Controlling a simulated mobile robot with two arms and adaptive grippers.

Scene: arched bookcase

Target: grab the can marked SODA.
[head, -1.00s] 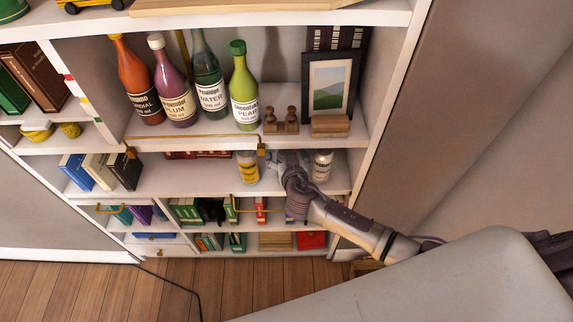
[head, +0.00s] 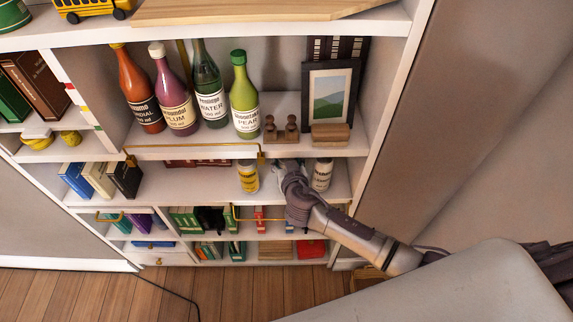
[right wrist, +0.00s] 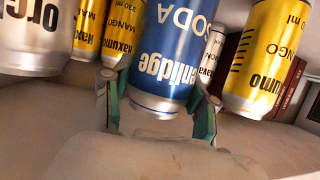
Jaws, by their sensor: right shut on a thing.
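The blue can marked SODA (right wrist: 174,50) fills the middle of the right wrist view, where its lettering is upside down. My right gripper (right wrist: 160,104) is shut on it, with one green-padded finger at each side. In the head view my right gripper (head: 281,172) reaches onto the can shelf, between a yellow can (head: 248,177) and a white can (head: 321,174). There the gripper mostly hides the blue can. My left gripper is not in view.
In the right wrist view yellow MANGO cans (right wrist: 263,55) and a white can (right wrist: 35,35) stand close on both sides. In the head view several bottles (head: 176,100) and a picture frame (head: 329,92) stand on the shelf above (head: 290,153).

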